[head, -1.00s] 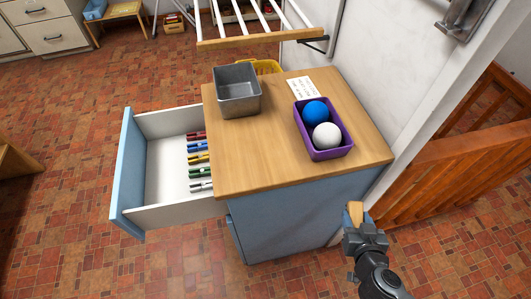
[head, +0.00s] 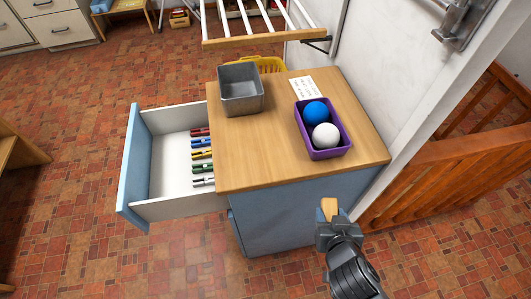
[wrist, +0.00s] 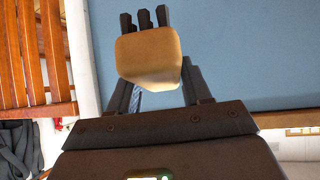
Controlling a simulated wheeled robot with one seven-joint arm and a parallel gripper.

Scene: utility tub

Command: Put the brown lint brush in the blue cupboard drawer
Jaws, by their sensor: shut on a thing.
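The brown lint brush shows in the head view as a tan block (head: 329,207) at the tip of my gripper (head: 329,219). In the wrist view the brush's tan end (wrist: 150,58) sits between the fingers of my gripper (wrist: 150,80), which is shut on it; the rest of the brush is mostly hidden. My gripper is in front of the cupboard's near side, below the wooden top. The blue cupboard drawer (head: 135,170) is pulled open on the left side of the cupboard. Several coloured pegs or clips (head: 202,155) lie in a row inside it, and its left part is bare.
On the cupboard top (head: 260,160) stand a grey metal tub (head: 240,88) and a purple bin (head: 325,153) with a blue and a white ball. A drying rack (head: 270,39) hangs behind. A wooden gate (head: 460,165) is at the right. The floor left of the drawer is free.

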